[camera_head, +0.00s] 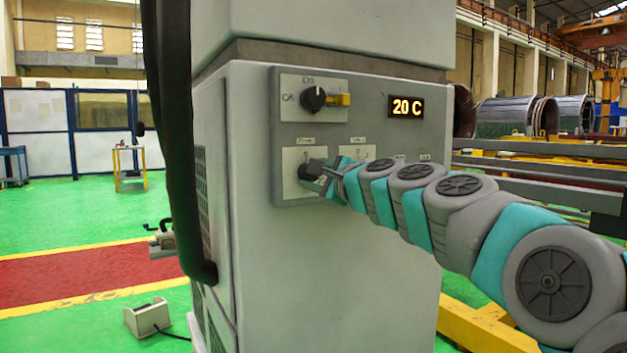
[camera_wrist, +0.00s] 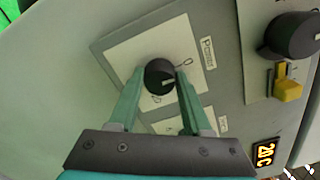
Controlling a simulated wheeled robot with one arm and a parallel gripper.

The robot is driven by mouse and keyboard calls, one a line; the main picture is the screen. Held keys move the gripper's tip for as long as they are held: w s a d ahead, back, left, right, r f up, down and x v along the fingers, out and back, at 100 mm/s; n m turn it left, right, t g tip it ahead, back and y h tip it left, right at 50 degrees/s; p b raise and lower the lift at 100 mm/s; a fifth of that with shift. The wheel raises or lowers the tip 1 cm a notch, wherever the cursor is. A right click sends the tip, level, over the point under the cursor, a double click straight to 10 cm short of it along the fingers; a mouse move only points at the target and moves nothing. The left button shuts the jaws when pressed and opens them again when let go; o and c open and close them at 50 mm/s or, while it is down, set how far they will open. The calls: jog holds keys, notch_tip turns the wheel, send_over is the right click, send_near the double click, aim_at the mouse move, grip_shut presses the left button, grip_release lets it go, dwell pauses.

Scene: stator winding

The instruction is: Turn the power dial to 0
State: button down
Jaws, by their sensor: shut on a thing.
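The power dial (camera_head: 306,171) is a round black knob on a white plate on the front of the grey cabinet. The fingers partly hide the dial's edges.
Above is a larger black knob (camera_head: 313,98) with a yellow tab (camera_head: 343,99). A display (camera_head: 406,106) reads "20 C". A second white plate (camera_head: 362,154) is largely hidden behind my arm. Thick black hoses (camera_head: 176,130) hang down the cabinet's left side.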

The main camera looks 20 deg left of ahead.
jog(key=shift+f+n, duration=0.1)
jog(key=shift+n, duration=0.3)
jog(key=shift+c, duration=1.7)
grip_release()
jog(key=shift+s+d, duration=0.15)
jog(key=v, duration=0.7)
jog(key=shift+b, duration=0.3)
jog(key=shift+s+d, duration=0.1)
jog(key=shift+s, duration=0.05)
